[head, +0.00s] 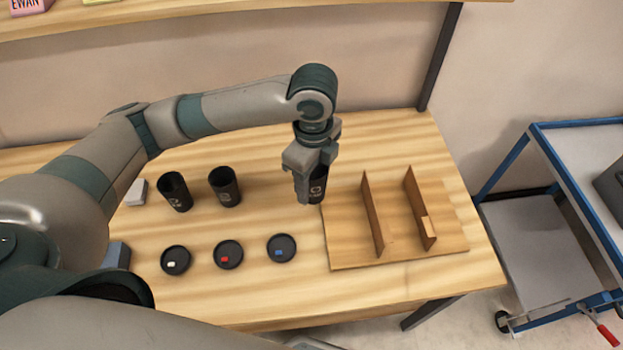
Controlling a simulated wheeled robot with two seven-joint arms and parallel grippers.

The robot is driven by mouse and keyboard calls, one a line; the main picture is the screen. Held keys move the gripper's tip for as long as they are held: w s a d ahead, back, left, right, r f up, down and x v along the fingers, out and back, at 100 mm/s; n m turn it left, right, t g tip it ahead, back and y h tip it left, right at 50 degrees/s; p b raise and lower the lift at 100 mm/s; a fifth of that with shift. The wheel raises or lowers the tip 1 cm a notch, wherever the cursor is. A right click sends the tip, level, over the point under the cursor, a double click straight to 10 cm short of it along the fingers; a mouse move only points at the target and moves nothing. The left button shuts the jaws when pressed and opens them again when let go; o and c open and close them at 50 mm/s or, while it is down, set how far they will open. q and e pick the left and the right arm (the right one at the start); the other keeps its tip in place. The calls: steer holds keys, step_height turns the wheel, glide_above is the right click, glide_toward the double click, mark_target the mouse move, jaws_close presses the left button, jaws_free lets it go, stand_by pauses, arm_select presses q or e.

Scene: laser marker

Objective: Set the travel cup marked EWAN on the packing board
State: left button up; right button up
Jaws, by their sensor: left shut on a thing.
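My left gripper (309,188) points down at the left edge of the packing board and is shut on a dark travel cup (318,190). The gripper hides part of this cup, and its light marking is too small to read. Whether its base touches anything, I cannot tell. The packing board (350,258) is wooden with two upright dividers. Two more dark cups, a left one (175,192) and a middle one (225,187), stand open on the table with light markings too small to read. My right gripper is not in view.
Three round black lids lie in front of the cups, with a pale (175,261), a red (228,255) and a blue (281,248) patch. A pink EWAN block (28,6) sits on the shelf above. A blue cart (560,200) stands right of the table.

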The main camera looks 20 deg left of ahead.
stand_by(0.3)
arm_select(q)
steer(key=n, duration=0.1)
steer(key=a+r+n, duration=0.1)
steer(key=n, duration=0.1)
steer(key=r+n, duration=0.1)
steer(key=n, duration=0.1)
steer(key=shift+a, duration=0.3)
steer(key=s+a+r+n, duration=0.1)
steer(key=a+r+n, duration=0.3)
steer(key=n, duration=1.2)
steer(key=shift+s+a+r, duration=0.3)
steer(key=shift+s+r, duration=0.1)
steer(key=shift+r, duration=0.25)
steer(key=shift+d, duration=0.1)
